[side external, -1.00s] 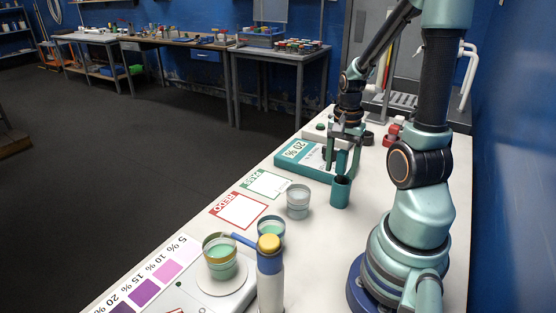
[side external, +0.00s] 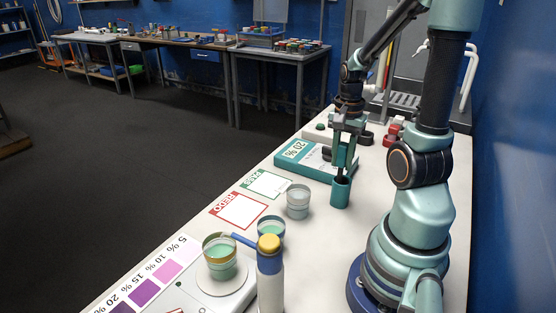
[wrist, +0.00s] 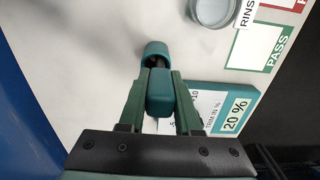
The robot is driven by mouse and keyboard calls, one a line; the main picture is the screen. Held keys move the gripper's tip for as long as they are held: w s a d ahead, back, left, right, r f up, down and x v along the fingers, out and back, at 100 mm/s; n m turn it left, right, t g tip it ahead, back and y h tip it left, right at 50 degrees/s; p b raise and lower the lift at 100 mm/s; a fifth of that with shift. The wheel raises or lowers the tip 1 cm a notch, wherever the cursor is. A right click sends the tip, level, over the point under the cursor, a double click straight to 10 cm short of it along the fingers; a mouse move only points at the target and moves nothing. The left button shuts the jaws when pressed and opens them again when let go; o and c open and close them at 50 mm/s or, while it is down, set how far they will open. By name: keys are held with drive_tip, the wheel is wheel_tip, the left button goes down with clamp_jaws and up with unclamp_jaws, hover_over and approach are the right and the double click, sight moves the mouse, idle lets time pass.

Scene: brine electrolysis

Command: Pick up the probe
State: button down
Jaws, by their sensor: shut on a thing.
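The probe (wrist: 161,92) is a teal block-shaped handle with a dark shaft below it. My gripper (wrist: 158,80) is shut on the handle, with one green finger on each side. In the side external view my gripper (side external: 344,145) holds the probe (side external: 340,158) upright above a teal cup-shaped holder (side external: 341,193). The holder also shows in the wrist view (wrist: 156,49), just beyond the handle. The shaft's lower end is hidden at the holder's mouth, so I cannot tell how deep it sits.
A teal and white box marked 20 % (side external: 297,155) lies close behind the holder. A clear cup (side external: 298,201) stands to its left. PASS (side external: 265,184) and REDO (side external: 238,210) mats, a second cup (side external: 271,230), a green-liquid beaker (side external: 220,258) and a white bottle (side external: 270,285) are nearer.

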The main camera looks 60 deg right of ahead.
wheel_tip(320, 180, up, 17)
drive_tip(key=shift+g+y, duration=0.5)
drive_tip(key=shift+d+f, duration=0.3)
drive_tip(key=shift+f, duration=2.65)
drive_tip(key=shift+d+f, duration=0.3)
drive_tip(key=shift+f, duration=2.7)
drive_tip(key=shift+d+f, duration=0.3)
drive_tip(key=shift+f, duration=2.65)
drive_tip(key=c, duration=0.5)
unclamp_jaws()
drive_tip(key=r, duration=0.8)
drive_tip(key=w+d+r, duration=0.1)
drive_tip(key=r, duration=0.3)
